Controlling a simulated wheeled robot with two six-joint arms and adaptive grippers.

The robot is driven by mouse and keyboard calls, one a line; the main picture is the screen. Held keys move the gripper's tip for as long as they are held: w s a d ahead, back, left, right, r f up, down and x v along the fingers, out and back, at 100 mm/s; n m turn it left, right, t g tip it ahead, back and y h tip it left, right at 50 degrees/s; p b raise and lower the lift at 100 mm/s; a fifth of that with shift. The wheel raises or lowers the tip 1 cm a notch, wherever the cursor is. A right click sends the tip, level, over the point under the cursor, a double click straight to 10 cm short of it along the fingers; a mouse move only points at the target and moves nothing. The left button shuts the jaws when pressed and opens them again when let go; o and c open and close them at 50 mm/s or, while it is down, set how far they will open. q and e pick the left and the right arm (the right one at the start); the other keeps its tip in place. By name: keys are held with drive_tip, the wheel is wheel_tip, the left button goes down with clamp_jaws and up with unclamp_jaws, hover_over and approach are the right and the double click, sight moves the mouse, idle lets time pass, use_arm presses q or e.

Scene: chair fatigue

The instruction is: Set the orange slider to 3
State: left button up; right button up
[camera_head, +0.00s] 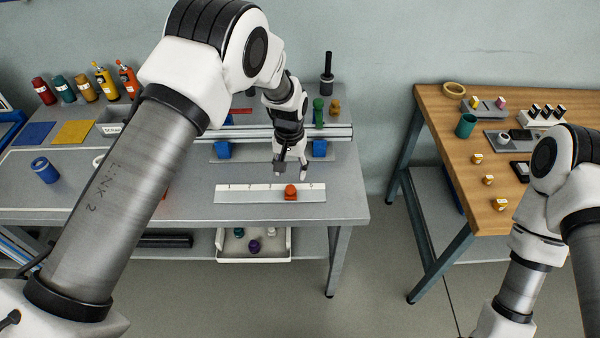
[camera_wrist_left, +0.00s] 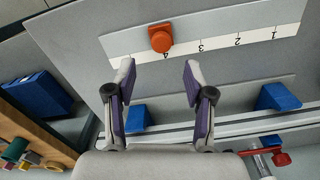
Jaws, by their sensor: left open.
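The orange slider (camera_head: 290,191) sits on a white numbered scale (camera_head: 245,195) on a grey plate on the workbench. In the left wrist view the orange slider (camera_wrist_left: 160,38) stands near the 4, with lower numbers to its right; the exact reading is too small to tell. My left gripper (camera_head: 292,172) is open and empty, just behind and above the slider. In the left wrist view my fingers (camera_wrist_left: 159,75) are spread, with the slider ahead of the gap and not between them. My right arm shows at the right, but its gripper is out of view.
Two blue blocks (camera_head: 222,149) (camera_head: 320,148) stand behind the scale, in front of a metal rail (camera_head: 340,132). A green peg (camera_head: 318,112) stands farther back. A wooden table (camera_head: 450,130) with small objects is at the right, across a gap. The bench's right front corner is clear.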

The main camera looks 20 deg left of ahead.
sight(291, 187)
use_arm(q)
drive_tip(key=f, duration=0.2)
drive_tip(key=f+p, duration=0.1)
drive_tip(key=f, duration=0.2)
drive_tip(key=shift+s+f+p, duration=0.25)
drive_tip(key=shift+f+p, duration=0.05)
drive_tip(key=shift+f, duration=0.05)
drive_tip(key=shift+w+f, duration=0.1)
drive_tip(key=shift+f, duration=0.35)
drive_tip(key=shift+a+r, duration=0.1)
drive_tip(key=shift+c, duration=1.4)
clamp_jaws()
drive_tip(key=a, duration=0.2)
drive_tip(key=s+a, duration=0.1)
drive_tip(key=a, duration=0.1)
drive_tip(key=s+a, duration=0.1)
drive_tip(key=a, duration=0.1)
drive_tip(key=shift+b, duration=0.35)
drive_tip(key=shift+c, duration=0.7)
unclamp_jaws()
drive_tip(key=shift+d, duration=0.15)
drive_tip(key=o, duration=0.4)
drive_tip(key=shift+w, duration=0.1)
